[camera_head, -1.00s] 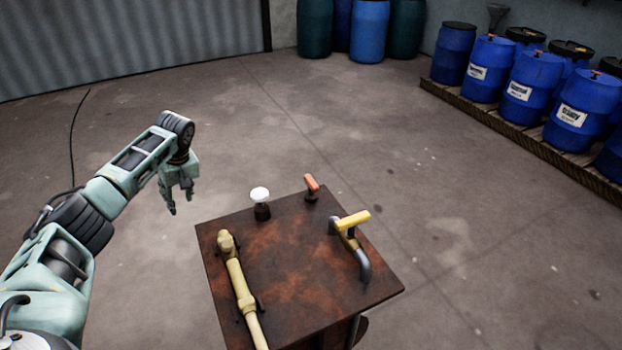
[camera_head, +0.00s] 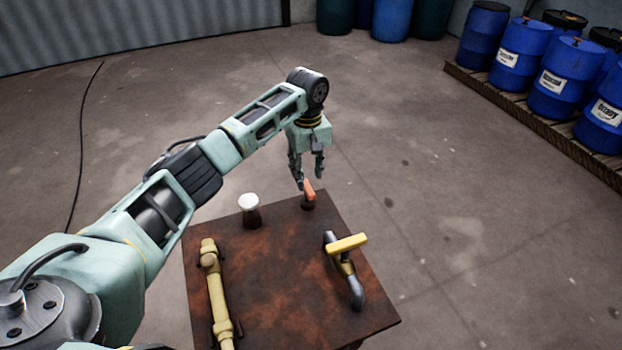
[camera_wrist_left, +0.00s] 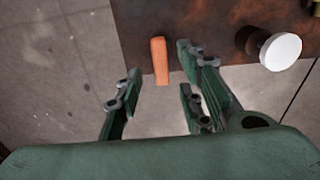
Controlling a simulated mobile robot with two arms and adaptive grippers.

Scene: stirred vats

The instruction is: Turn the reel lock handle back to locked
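A small orange handle (camera_head: 309,192) stands on a dark mount near the far edge of the rusty brown table; no label shows which fitting is the reel lock. My left gripper (camera_head: 308,179) points down just above and beside this handle. In the left wrist view the gripper (camera_wrist_left: 155,88) has its fingers spread, with the orange handle (camera_wrist_left: 160,60) lying in line with the gap between them, seemingly not gripped. My right gripper is not in view.
The rusty table (camera_head: 285,265) also bears a white knob (camera_head: 249,203), a yellow lever on a bent grey pipe (camera_head: 347,243) and a cream pipe (camera_head: 217,295). Blue drums (camera_head: 566,75) stand on a pallet at right. The floor around the table is clear.

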